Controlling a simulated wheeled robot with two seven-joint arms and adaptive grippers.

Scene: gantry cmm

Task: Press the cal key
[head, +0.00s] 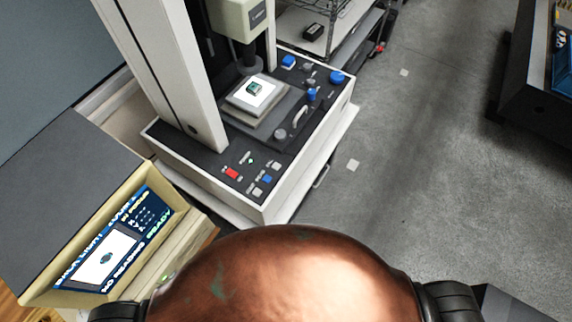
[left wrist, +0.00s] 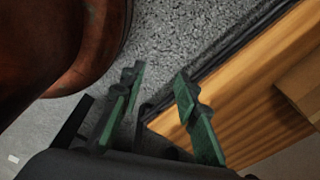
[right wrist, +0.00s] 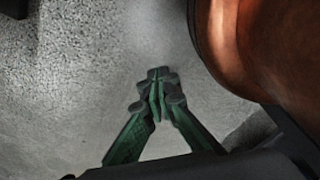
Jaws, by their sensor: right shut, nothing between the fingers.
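The measuring machine's base (head: 208,190) stands ahead, with a dark control panel on its front edge. On the panel's near corner are a red key (head: 232,173), a green key (head: 251,160), a blue key (head: 267,179) and pale keys (head: 276,166). Their labels are too small to read, so I cannot tell which is the cal key. My left gripper (left wrist: 160,77) is open and empty, beside a wooden edge. My right gripper (right wrist: 158,76) is shut and empty above grey floor. Neither gripper shows in the head view, and both are away from the keys.
A beige monitor (head: 185,190) with a lit screen stands at the left. A small green part (head: 255,88) lies on the machine's stage under the probe head (head: 238,18). A wire rack stands behind. A wooden surface (left wrist: 245,110) is near my left gripper.

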